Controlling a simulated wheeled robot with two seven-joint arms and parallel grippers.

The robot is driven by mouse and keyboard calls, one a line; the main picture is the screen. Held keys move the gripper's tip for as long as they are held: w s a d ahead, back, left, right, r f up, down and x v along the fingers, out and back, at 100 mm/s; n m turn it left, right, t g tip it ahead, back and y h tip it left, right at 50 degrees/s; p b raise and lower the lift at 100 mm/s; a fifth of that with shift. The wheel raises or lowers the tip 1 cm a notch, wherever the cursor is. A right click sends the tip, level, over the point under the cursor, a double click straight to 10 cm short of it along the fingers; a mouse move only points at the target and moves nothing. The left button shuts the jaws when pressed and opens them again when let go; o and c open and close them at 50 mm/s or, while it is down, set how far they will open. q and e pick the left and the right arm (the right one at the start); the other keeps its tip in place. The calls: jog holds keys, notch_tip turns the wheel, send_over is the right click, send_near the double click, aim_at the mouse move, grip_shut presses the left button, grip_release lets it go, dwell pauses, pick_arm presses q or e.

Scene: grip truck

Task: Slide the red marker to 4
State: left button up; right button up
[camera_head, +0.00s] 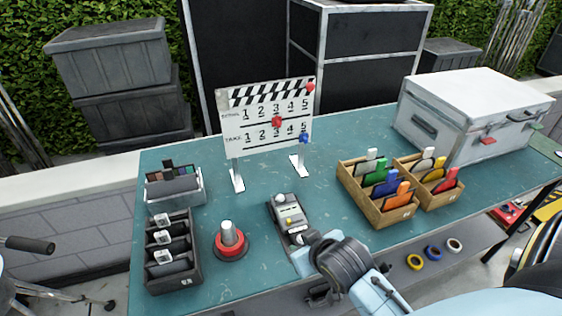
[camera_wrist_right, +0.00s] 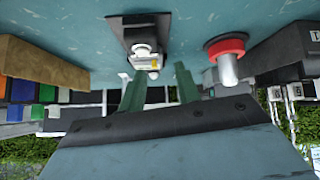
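The white clapperboard (camera_head: 268,125) stands upright on two feet at the back of the teal table in the head view, with two rows numbered 1 to 5. The red marker (camera_head: 277,121) sits on the line below the upper row, under the 3. A blue marker (camera_head: 303,138) sits at the 5 of the lower row. My right gripper (camera_head: 302,240) is low over the front of the table, well apart from the board; its fingers are hard to see there. My left gripper is out of view.
A grey device (camera_head: 288,214) lies between my right gripper and the clapperboard. A red-based post (camera_head: 230,242) and dark trays (camera_head: 172,272) stand left. Wooden boxes (camera_head: 356,189) with colored cards and a white case (camera_head: 470,108) are right.

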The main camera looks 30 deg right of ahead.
jog(key=w+d+r+m+t+h, duration=0.2)
jog(key=w+d+r+t, duration=0.45)
jog(key=w, duration=0.45)
jog(key=t, duration=0.2)
send_near(279, 125)
jog(key=shift+m+h, duration=0.3)
jog(key=shift+h, duration=0.1)
jog(key=x, duration=0.8)
jog(key=shift+w+a+f, duration=0.1)
jog(key=shift+w, duration=0.15)
jog(key=shift+c, duration=0.3)
grip_shut()
